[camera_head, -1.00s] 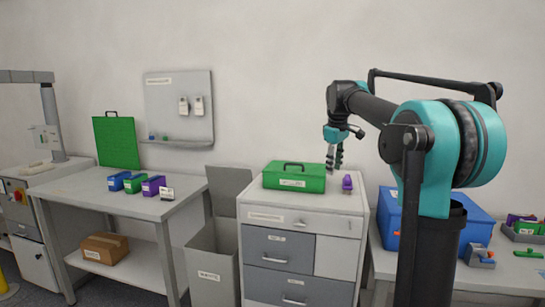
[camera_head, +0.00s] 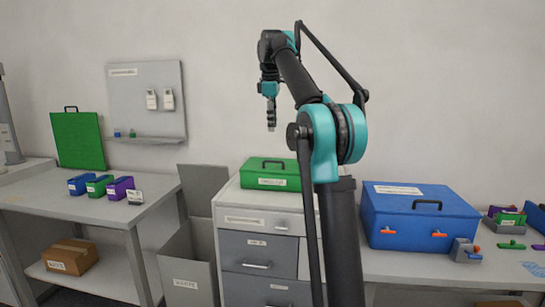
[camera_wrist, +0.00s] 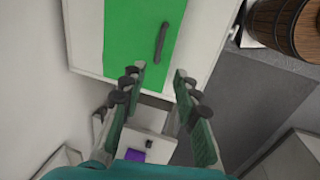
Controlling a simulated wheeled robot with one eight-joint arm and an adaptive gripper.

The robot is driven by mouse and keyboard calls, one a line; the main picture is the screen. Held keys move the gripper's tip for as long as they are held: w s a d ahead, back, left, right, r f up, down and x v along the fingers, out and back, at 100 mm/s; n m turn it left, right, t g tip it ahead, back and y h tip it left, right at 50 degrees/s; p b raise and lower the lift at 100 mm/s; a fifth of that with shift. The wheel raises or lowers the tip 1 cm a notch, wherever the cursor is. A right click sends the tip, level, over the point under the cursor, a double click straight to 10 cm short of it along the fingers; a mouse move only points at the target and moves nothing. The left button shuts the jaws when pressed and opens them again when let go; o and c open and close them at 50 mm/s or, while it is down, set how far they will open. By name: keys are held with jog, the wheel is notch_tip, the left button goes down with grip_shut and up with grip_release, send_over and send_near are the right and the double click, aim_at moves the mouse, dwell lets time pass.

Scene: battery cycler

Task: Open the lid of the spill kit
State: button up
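A green box (camera_head: 270,174) with a dark handle on its closed lid sits on the white drawer cabinet. A larger blue chest (camera_head: 415,218), also closed, has a dark handle and orange latches and sits on the bench at right. Both carry labels too small to read, so I cannot tell which is the spill kit. My gripper (camera_head: 271,127) hangs in the air above the green box in the head view, apart from it. In the wrist view my gripper (camera_wrist: 160,85) has its fingers spread with nothing between them. A green surface with a dark handle (camera_wrist: 161,42) lies beyond them.
The drawer cabinet (camera_head: 259,222) stands beside a grey open bin (camera_head: 190,262). The left table (camera_head: 75,210) holds small coloured boxes and a green panel. Small parts lie right of the blue chest. A purple item (camera_wrist: 133,156) shows in the wrist view.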

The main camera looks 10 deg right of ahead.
aim_at(274, 161)
jog(key=w+f, duration=0.1)
jog(key=f, duration=0.8)
jog(key=w+d+f, duration=0.1)
jog(key=f, duration=0.3)
jog(key=shift+w+f, duration=0.3)
jog(key=shift+c, duration=0.6)
grip_shut()
